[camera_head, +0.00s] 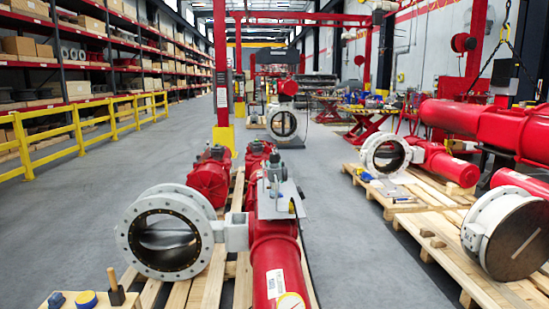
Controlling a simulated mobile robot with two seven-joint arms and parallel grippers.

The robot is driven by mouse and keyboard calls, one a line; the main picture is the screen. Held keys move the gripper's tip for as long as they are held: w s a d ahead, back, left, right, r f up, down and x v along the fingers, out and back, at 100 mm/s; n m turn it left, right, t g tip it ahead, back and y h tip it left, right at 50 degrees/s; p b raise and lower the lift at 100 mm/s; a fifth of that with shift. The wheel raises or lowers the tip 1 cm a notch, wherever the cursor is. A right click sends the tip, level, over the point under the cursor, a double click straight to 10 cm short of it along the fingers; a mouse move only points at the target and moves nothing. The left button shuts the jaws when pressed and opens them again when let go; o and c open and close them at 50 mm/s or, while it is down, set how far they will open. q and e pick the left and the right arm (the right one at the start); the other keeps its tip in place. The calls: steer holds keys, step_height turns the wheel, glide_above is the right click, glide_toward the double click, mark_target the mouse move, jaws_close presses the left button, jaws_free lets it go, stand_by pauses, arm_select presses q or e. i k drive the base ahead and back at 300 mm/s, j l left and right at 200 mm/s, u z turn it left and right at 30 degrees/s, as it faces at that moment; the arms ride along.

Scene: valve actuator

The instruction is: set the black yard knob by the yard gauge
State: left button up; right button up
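A round gauge (291,301) with a pale face and yellow rim shows at the bottom edge, cut off by the picture. It is on the red actuator cylinder (272,255) in the foreground. A small grey panel (280,200) with fittings sits on top of this actuator. A small dark part (292,206) shows at the panel's right side; I cannot tell whether it is the black knob. No other black knob can be made out by the gauge. Neither of my grippers is in view.
A white flanged valve (165,236) joins the actuator on a wooden pallet (205,285). A wooden-handled tool (116,292) stands at the lower left. More valves (510,232) lie on pallets at right. Grey floor (355,250) is clear between; a yellow railing (75,125) runs at left.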

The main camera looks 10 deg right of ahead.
mark_target(273, 156)
steer(key=i+l+z, duration=0.1)
steer(key=l+z, duration=0.2)
steer(key=i+l+z, duration=0.1)
steer(key=l+z, duration=0.2)
steer(key=i+l+z, duration=0.25)
steer(key=l, duration=0.2)
steer(key=i+l+z, duration=0.1)
steer(key=l+z, duration=0.2)
steer(key=i+l+z, duration=0.75)
steer(key=i, duration=0.2)
steer(key=i+u, duration=0.75)
steer(key=i+l+u, duration=0.2)
steer(key=i+u, duration=0.15)
steer(key=i+j+u, duration=0.1)
steer(key=i+u, duration=0.75)
steer(key=i+l+u, duration=0.1)
steer(key=i+u, duration=0.75)
steer(key=i+l+u, duration=0.2)
steer(key=i+u, duration=0.3)
steer(key=k, duration=0.05)
